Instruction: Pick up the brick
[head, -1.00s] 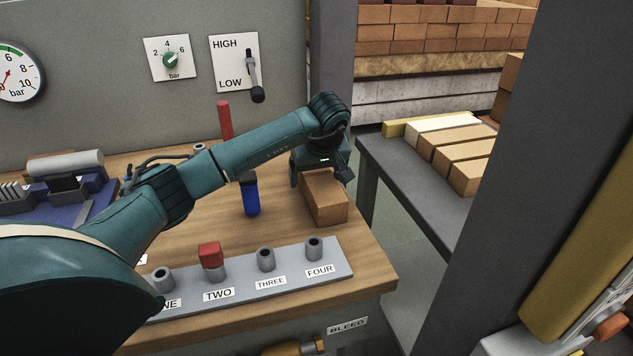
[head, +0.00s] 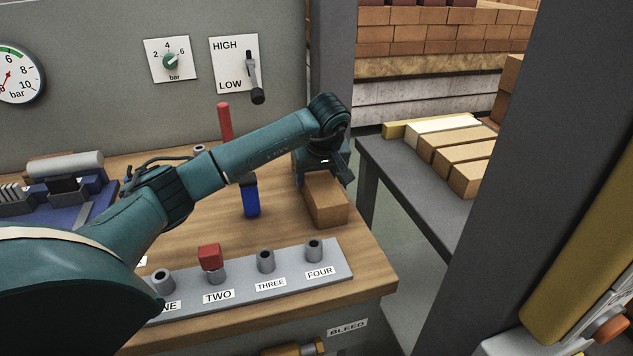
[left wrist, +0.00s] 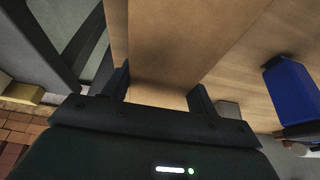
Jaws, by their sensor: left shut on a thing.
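The tan brick (head: 326,204) lies on the wooden bench near its right edge in the head view. My left gripper (head: 322,178) comes down over the far end of the brick, with its fingers on either side of it. In the left wrist view the brick (left wrist: 185,45) runs between the two fingers of my left gripper (left wrist: 160,88), which is shut on it. The brick appears to rest on the bench top. My right gripper is not in view.
A blue-handled object (head: 250,196) stands left of the brick. A grey strip of labelled sockets (head: 335,262) lies in front, with a red block (head: 209,257) at TWO. A grey side table (head: 398,172) with several bricks stands right, past a gap. A dark post (head: 495,170) rises at right.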

